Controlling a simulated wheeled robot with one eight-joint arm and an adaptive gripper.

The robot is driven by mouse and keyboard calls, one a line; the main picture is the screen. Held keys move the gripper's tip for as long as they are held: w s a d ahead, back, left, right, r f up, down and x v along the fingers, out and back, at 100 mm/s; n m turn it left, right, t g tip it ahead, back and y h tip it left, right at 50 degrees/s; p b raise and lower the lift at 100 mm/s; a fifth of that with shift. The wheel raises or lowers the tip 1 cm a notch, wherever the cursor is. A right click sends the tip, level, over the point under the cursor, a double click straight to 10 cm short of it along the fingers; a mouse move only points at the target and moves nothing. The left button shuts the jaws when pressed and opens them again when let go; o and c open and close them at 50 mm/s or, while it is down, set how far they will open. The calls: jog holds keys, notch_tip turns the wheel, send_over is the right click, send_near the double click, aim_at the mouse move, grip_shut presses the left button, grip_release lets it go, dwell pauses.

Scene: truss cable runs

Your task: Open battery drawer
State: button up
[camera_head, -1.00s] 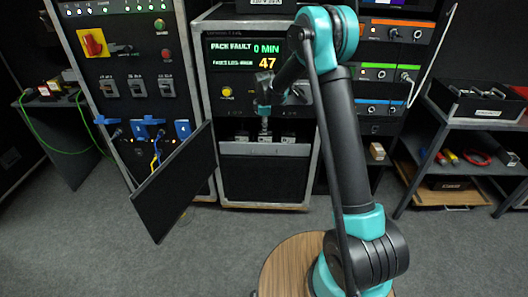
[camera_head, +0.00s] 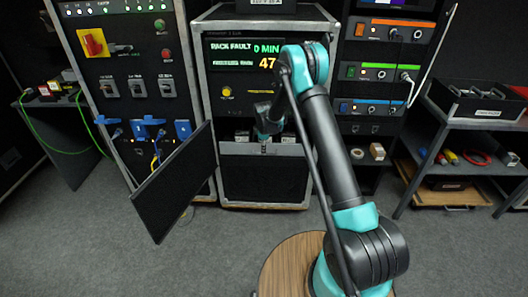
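The battery drawer has a pale grey front (camera_head: 236,149) in the lower half of the middle cabinet (camera_head: 207,100). Small battery-like blocks (camera_head: 288,138) show just above its top edge, to both sides of my gripper. My gripper (camera_head: 263,148) points down at the middle of the drawer front, around its top edge. It is small and dark here, so I cannot tell whether its fingers are open, shut or touching the drawer. My arm covers the right part of the cabinet's display panel (camera_head: 233,52), which reads "PACK FAULT".
A dark hinged panel (camera_head: 175,182) stands out into the room left of the drawer. A power rack (camera_head: 110,60) with blue plugs is behind it. An equipment rack (camera_head: 384,60) and a shelf cart (camera_head: 475,135) stand right. The grey floor before the drawer is clear.

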jog(key=shift+w+f, duration=0.15)
jog(key=shift+f, duration=0.55)
jog(key=shift+w+f, duration=0.15)
jog(key=shift+f, duration=0.55)
grip_shut()
